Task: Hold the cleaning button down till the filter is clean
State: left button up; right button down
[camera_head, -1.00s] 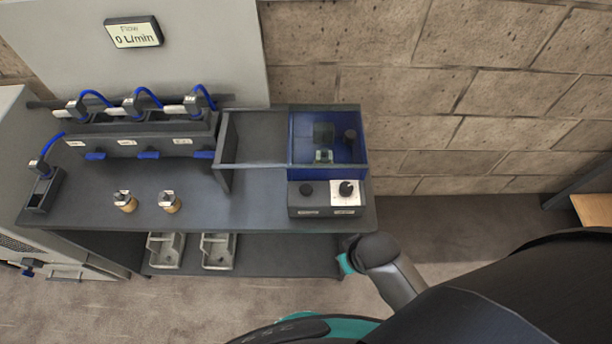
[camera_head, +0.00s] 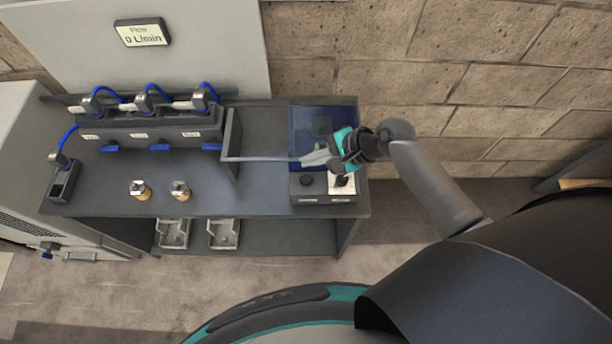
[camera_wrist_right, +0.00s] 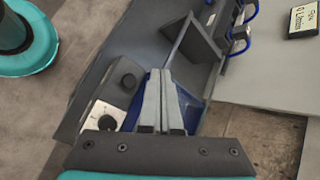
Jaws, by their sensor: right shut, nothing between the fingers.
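The control box (camera_head: 322,198) at the front right of the bench has a black round button (camera_head: 306,180) on its left and a black knob (camera_head: 342,181) on a white plate. The button (camera_wrist_right: 129,81) and knob (camera_wrist_right: 105,124) also show in the right wrist view, left of the fingers. My right gripper (camera_head: 308,160) is shut and empty, above the blue see-through chamber (camera_head: 303,122) behind the box, fingers pointing left. It looks apart from the button. A dark block shows inside the chamber; I cannot tell if it is the filter. My left gripper is not in view.
A flow display (camera_head: 142,33) reads 0 L/min. Several blue-hosed fittings sit on a rack (camera_head: 150,133) at the left. Two brass fittings (camera_head: 140,190) stand on the bench, with grey trays (camera_head: 222,233) below. The bench middle (camera_head: 225,190) is clear.

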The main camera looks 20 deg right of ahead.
jog(key=shift+w+d+r+m, duration=0.1)
jog(key=shift+w+d+m, duration=0.2)
jog(key=shift+w+m, duration=0.45)
jog(key=shift+s, duration=0.1)
jog(key=b, duration=0.7)
send_near(303, 177)
jog(key=w+a+f, duration=0.1)
jog(key=a, duration=0.1)
jog(key=w+a+f, duration=0.1)
jog(key=a, duration=0.1)
jog(key=shift+w+f, duration=0.2)
jog(key=shift+w, duration=0.15)
jog(key=shift+f+b, duration=0.3)
dwell(0.7)
jog(key=shift+f, duration=0.4)
jog(key=shift+f+b, duration=0.3)
jog(key=shift+f, duration=0.3)
dwell(3.3)
